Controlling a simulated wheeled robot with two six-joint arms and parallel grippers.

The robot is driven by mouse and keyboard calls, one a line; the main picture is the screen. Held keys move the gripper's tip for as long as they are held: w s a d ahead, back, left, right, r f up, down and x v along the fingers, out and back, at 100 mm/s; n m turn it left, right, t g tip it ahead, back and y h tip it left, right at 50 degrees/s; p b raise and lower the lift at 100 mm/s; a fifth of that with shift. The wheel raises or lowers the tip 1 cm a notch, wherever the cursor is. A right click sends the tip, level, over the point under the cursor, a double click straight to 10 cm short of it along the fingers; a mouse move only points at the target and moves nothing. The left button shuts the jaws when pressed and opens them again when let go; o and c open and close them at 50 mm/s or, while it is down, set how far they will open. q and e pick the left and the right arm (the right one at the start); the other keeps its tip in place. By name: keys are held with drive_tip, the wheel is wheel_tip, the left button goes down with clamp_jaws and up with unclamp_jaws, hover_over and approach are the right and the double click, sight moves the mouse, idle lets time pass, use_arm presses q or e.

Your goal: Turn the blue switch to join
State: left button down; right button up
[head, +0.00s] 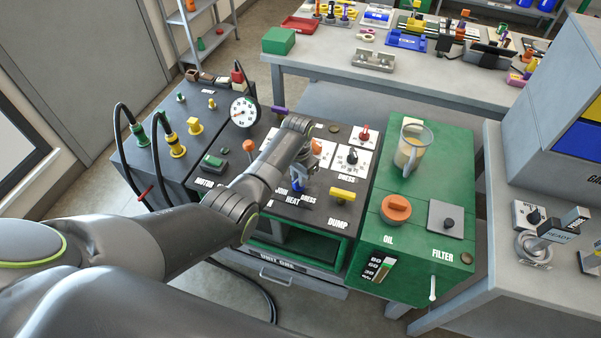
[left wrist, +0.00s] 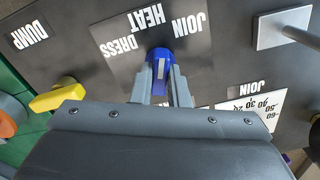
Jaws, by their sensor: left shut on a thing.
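The blue switch (head: 297,187) sits on the dark top of the cart, beside the labels JOIN, HEAT and DRESS. In the left wrist view the blue switch (left wrist: 162,55) shows between the two grey fingers of my left gripper (left wrist: 162,82), which is shut on it. A pale mark on the switch is visible; its end lies toward the HEAT label (left wrist: 147,17), with JOIN to the right and DRESS to the left. In the head view my left gripper (head: 299,178) reaches down over the switch and partly hides it. My right gripper is not in view.
A yellow DUMP handle (head: 342,195) stands right of the switch. A gauge (head: 244,111), an orange-topped lever (head: 249,146) and hoses are on the left. A green unit (head: 437,160) with a clear jug (head: 411,149) and orange cap (head: 396,208) adjoins on the right.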

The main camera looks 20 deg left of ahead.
use_arm(q)
drive_tip(key=m+p, duration=0.1)
drive_tip(key=m, duration=0.2)
drive_tip(key=shift+d+r, duration=0.1)
drive_tip(key=shift+d, duration=0.05)
drive_tip(key=shift+m+p, duration=0.45)
drive_tip(key=shift+m, duration=0.85)
drive_tip(key=c, duration=1.4)
unclamp_jaws()
drive_tip(key=shift+d, duration=0.1)
drive_tip(key=shift+r, duration=0.35)
wheel_tip(320, 180, up, 17)
drive_tip(key=shift+f, duration=0.15)
